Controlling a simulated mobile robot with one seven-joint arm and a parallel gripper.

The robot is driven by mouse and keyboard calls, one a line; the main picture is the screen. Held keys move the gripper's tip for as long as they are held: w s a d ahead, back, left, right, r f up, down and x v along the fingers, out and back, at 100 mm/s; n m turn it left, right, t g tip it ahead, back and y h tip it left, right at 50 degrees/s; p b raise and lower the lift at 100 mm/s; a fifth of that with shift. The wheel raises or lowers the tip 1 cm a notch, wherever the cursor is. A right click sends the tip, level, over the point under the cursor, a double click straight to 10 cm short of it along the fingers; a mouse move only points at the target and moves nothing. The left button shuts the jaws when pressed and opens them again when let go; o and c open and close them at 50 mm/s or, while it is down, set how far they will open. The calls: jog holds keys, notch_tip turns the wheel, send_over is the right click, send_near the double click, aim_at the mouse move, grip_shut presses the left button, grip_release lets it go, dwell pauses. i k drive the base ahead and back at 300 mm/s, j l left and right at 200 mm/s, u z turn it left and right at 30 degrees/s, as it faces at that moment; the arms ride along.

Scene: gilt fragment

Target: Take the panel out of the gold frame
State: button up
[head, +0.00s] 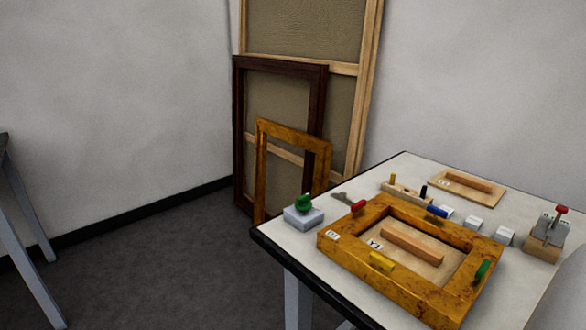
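The gold frame (338,252) lies flat on the white table, its back upward. The panel (424,257) sits inside its opening, a pale wood board with a raised wooden bar (412,246) across it and a small white label. Four coloured pieces sit on the frame's sides: red (358,205), blue (436,211), yellow (381,260) and green (482,271). The yellow one lies at the inner edge; I cannot tell exactly which pieces overlap the panel. My gripper is not in view.
The table (283,234) also bears a grey block with a green knob (304,204), a wooden block with pegs (407,191), another barred board (461,185), small grey blocks (473,223) and a red-knobbed stand (541,247). Floor (170,270) at left is clear.

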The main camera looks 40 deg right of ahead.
aim_at(437, 261)
jog(key=z, duration=1.65)
